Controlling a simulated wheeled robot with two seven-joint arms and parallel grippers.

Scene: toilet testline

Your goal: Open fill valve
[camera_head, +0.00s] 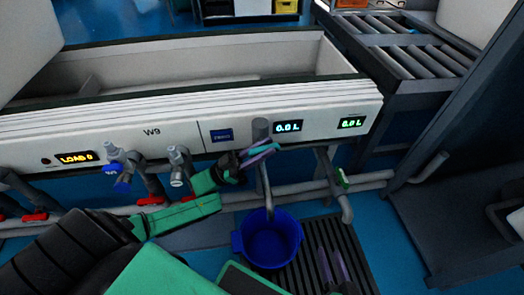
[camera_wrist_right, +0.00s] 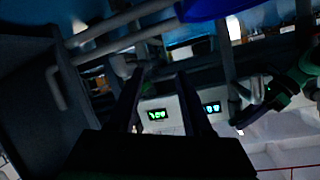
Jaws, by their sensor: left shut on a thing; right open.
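My left gripper (camera_head: 262,154) is shut at the grey upright pipe (camera_head: 261,130) on the front of the white trough; its fingers cover the part it grips. The pipe's thin spout runs down to a blue bucket (camera_head: 271,243). A green-handled valve (camera_head: 342,179) sits on the grey pipe to the right, under the displays. My right gripper (camera_head: 334,268) is open and empty, low and right of the bucket. In the right wrist view its dark fingers (camera_wrist_right: 160,95) are spread, pointing toward the trough front and the green valve part (camera_wrist_right: 147,73). No label tells which is the fill valve.
Displays read 0.0 L (camera_head: 288,127) and 0.0 L (camera_head: 351,123); another reads LOAD 0 (camera_head: 76,158). A blue-handled tap (camera_head: 122,184) and red-handled valves (camera_head: 34,217) are at the left. A dark slatted grate (camera_head: 313,258) lies beside the bucket. A grey cabinet stands right.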

